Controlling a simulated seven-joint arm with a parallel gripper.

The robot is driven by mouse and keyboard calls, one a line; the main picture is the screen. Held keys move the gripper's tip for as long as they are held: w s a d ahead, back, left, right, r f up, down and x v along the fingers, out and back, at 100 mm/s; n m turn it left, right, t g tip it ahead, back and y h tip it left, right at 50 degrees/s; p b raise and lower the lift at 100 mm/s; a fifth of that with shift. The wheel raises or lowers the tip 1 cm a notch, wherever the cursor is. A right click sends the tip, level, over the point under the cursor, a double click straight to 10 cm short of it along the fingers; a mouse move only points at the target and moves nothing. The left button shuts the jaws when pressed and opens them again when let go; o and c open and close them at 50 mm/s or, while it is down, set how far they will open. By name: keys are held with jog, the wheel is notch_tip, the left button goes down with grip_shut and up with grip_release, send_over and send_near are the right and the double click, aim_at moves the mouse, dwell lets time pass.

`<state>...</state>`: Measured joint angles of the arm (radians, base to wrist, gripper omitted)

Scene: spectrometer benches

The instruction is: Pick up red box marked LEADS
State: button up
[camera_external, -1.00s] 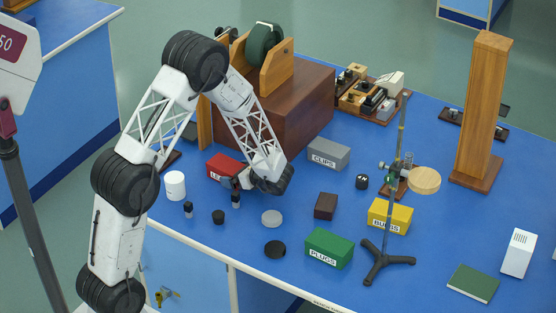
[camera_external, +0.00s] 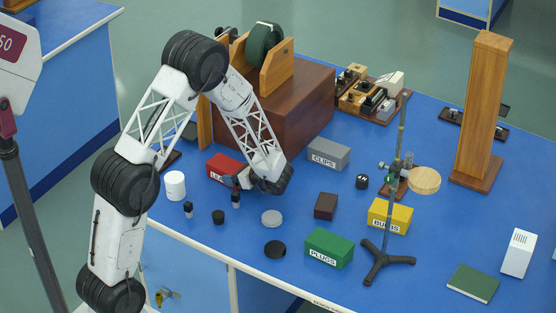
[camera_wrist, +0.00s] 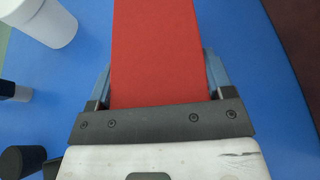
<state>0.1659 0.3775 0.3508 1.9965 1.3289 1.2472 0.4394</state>
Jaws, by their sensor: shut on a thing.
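The red box (camera_external: 222,166) with a white label, partly hidden, rests on the blue bench near the front left of the dark wooden block. In the wrist view the red box (camera_wrist: 158,50) fills the space between the fingers. My gripper (camera_external: 238,181) is shut on the red box, with one blue finger along each side of it. It also shows in the wrist view (camera_wrist: 160,85). Whether the box is clear of the bench cannot be told; it looks level and at bench height.
The dark wooden block (camera_external: 300,110) is close behind. Green (camera_external: 329,248) and yellow (camera_external: 390,215) boxes lie further right.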

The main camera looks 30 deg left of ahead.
jog(key=shift+r, duration=0.2)
jog(key=shift+r, duration=4.8)
jog(key=shift+r, duration=0.15)
